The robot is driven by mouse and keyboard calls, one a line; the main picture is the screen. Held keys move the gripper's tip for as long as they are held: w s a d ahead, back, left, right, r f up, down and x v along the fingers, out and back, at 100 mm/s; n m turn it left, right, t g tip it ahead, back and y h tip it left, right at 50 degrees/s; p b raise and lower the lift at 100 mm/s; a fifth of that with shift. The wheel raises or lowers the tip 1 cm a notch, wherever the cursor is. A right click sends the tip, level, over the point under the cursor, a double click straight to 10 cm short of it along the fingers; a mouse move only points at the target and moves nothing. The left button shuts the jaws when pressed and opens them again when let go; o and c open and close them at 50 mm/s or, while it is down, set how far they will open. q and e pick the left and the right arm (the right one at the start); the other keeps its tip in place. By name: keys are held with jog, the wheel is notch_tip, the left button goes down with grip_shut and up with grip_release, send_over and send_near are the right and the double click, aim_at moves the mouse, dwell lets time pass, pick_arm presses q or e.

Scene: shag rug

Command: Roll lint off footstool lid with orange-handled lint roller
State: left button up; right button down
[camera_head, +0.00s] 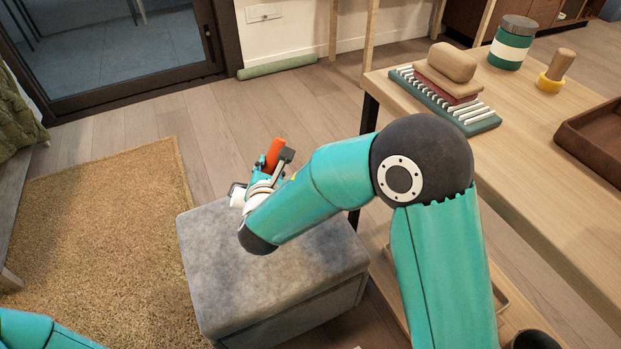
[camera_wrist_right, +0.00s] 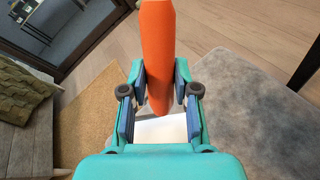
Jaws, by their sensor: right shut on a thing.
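The grey footstool (camera_head: 230,285) stands at the middle bottom of the head view, its flat lid facing up; it also shows at right in the right wrist view (camera_wrist_right: 270,125). My right gripper (camera_head: 268,166) is over the lid's far edge. In the right wrist view my right gripper (camera_wrist_right: 160,95) is shut on the orange handle of the lint roller (camera_wrist_right: 157,45). A white part shows below the handle, mostly hidden by my gripper. The orange handle also sticks up in the head view (camera_head: 274,152). I cannot tell whether the roller touches the lid. My left gripper is out of view.
A wooden table (camera_head: 535,165) on the right holds a green-based rack (camera_head: 480,126), a green jar (camera_head: 511,45), a wooden-handled tool (camera_head: 556,72) and a brown tray (camera_head: 597,135). A tan shag rug (camera_head: 95,230) lies left of the footstool.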

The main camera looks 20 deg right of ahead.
jog(key=shift+r+p, duration=0.75)
jog(key=shift+r, duration=0.95)
